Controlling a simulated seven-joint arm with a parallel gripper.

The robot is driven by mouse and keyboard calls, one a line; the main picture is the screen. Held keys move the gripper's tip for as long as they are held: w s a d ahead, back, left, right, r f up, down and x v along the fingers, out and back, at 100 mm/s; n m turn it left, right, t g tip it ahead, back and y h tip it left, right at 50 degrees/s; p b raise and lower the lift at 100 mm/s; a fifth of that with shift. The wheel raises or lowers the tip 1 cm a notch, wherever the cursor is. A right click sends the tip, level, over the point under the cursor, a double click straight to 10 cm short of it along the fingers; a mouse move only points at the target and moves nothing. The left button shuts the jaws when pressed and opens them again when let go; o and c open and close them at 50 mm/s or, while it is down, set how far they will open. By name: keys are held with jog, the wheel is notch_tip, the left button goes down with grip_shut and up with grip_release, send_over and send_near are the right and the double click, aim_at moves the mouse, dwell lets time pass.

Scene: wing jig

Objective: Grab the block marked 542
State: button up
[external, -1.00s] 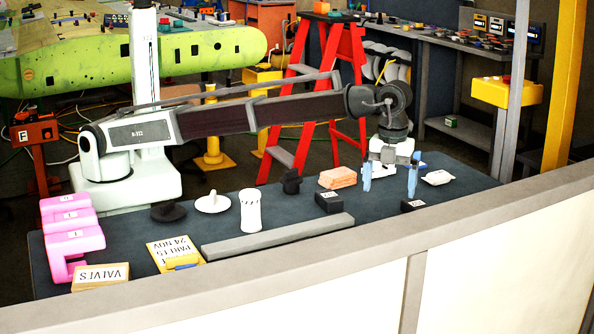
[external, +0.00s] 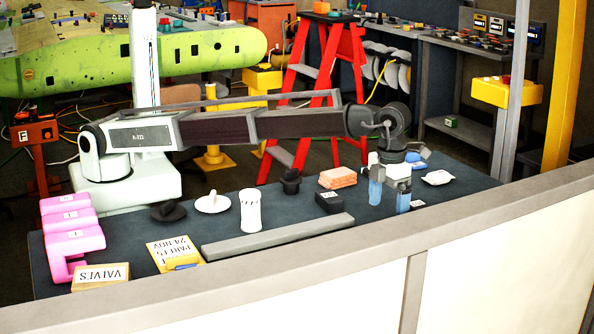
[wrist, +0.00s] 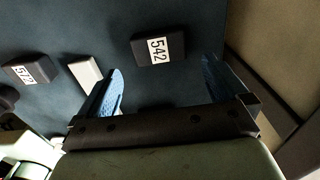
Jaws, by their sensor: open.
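The block marked 542 (wrist: 145,50) is dark with a white label and lies on the dark table in the wrist view. It is just beyond my fingertips, between their lines. My gripper (external: 389,198) is open and empty, pointing down over the table's right part. Its two blue fingers (wrist: 162,75) are wide apart in the wrist view, with nothing between them.
Another dark block, marked 572 (wrist: 38,66), lies left in the wrist view. A long grey bar (external: 280,236) lies along the table's front. A raised wall (external: 470,225) borders the front.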

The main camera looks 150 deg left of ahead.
aim_at(384, 235)
notch_tip(384, 235, down, 9)
jog(key=shift+s+d+r, duration=0.1)
jog(key=shift+d, duration=0.05)
dwell(0.4)
jog(key=shift+c, duration=0.2)
jog(key=c, duration=1.1)
